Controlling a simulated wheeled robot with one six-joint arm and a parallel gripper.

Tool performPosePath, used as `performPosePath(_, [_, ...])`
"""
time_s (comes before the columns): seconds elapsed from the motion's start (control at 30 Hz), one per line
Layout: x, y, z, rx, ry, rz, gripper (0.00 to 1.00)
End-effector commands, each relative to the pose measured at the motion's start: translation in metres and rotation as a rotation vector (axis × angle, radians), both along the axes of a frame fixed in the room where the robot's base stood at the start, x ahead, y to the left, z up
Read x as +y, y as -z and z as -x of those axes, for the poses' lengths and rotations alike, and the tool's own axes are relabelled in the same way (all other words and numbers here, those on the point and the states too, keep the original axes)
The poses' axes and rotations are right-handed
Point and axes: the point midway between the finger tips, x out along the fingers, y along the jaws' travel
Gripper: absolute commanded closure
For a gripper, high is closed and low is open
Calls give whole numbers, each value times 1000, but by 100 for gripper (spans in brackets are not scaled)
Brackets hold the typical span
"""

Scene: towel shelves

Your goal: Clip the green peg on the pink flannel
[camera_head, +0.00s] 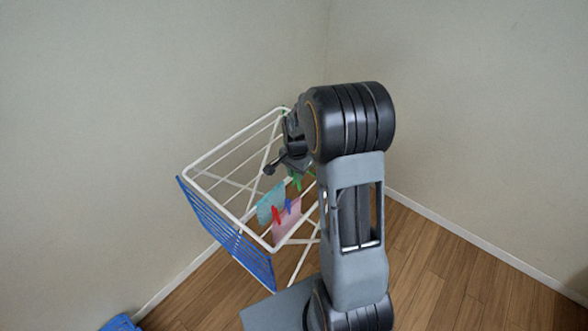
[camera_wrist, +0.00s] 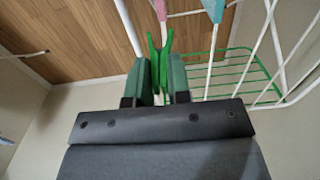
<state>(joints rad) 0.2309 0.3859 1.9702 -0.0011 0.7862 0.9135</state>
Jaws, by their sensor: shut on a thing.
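The green peg (camera_wrist: 159,62) is held between the two fingers of my gripper (camera_wrist: 158,75), its two prongs spread apart and pointing away from my wrist. In the head view a bit of green (camera_head: 296,181) shows just below my gripper (camera_head: 290,168). The pink flannel (camera_head: 288,226) hangs from the white drying rack, below my gripper. In the wrist view a narrow pink edge (camera_wrist: 160,9), likely the flannel, shows past the peg's prongs. I cannot tell whether they touch. My arm hides part of the rack's right side.
A teal flannel (camera_head: 265,208) hangs beside the pink one. A red peg (camera_head: 276,215) and a blue peg (camera_head: 288,206) are near them. The white rack (camera_head: 223,144) has a blue side panel (camera_head: 225,235) and a green side grid (camera_wrist: 235,72). Walls stand close behind.

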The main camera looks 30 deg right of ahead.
Motion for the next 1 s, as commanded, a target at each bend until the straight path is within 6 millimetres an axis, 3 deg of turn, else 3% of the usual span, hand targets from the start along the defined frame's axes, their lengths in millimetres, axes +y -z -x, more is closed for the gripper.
performPosePath(1.0, [0,68,0,1,-1,0,97])
